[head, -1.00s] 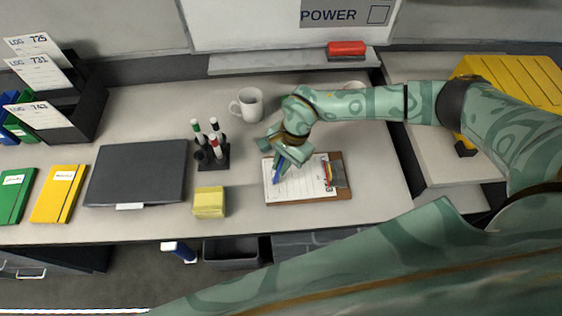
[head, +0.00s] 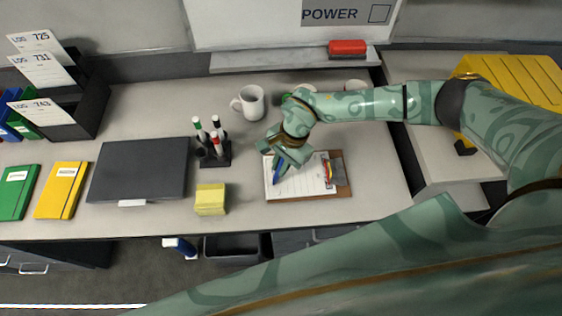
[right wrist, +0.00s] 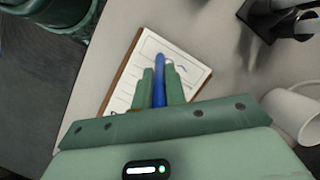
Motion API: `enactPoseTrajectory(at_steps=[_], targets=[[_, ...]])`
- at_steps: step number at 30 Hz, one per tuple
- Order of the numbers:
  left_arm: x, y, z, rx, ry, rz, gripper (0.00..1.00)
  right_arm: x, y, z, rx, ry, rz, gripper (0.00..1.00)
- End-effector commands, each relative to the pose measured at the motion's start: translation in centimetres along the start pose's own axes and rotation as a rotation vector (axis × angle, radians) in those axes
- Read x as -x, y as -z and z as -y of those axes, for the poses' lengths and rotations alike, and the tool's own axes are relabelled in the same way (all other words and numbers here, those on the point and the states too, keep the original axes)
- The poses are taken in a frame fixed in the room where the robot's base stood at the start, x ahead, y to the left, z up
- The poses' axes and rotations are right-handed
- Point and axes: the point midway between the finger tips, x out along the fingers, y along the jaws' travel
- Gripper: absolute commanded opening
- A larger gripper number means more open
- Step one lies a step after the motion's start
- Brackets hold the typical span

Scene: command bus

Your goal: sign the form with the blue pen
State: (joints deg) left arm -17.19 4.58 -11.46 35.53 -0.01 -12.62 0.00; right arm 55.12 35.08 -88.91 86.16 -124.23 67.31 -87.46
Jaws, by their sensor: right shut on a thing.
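The form (head: 304,181) is a white sheet on a brown clipboard (head: 343,190) at the front middle of the desk. My right gripper (head: 279,162) is over the form's left part, shut on the blue pen (head: 279,174). The pen points down at the sheet, tilted. In the right wrist view the blue pen (right wrist: 158,88) sits between the two green fingers (right wrist: 160,80), with the form (right wrist: 150,48) under it. A small dark mark shows on the sheet beside the pen. I cannot tell whether the tip touches the paper. My left gripper is not in view.
A white mug (head: 250,102) stands behind the gripper. A red eraser (head: 347,48) lies on the ledge. Desk right of the clipboard is clear.

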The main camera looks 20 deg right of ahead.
Motion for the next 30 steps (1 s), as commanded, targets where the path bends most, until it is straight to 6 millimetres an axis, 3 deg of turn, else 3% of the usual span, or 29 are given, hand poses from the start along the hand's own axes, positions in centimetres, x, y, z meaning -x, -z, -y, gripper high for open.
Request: enactPoseTrajectory(at_steps=[14,30], targets=[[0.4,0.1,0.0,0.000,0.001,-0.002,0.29,0.2,-0.3,-0.1,0.001,0.000,0.000,0.00],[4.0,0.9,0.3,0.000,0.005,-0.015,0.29,4.8,-1.6,0.3,0.000,0.002,0.000,0.00]])
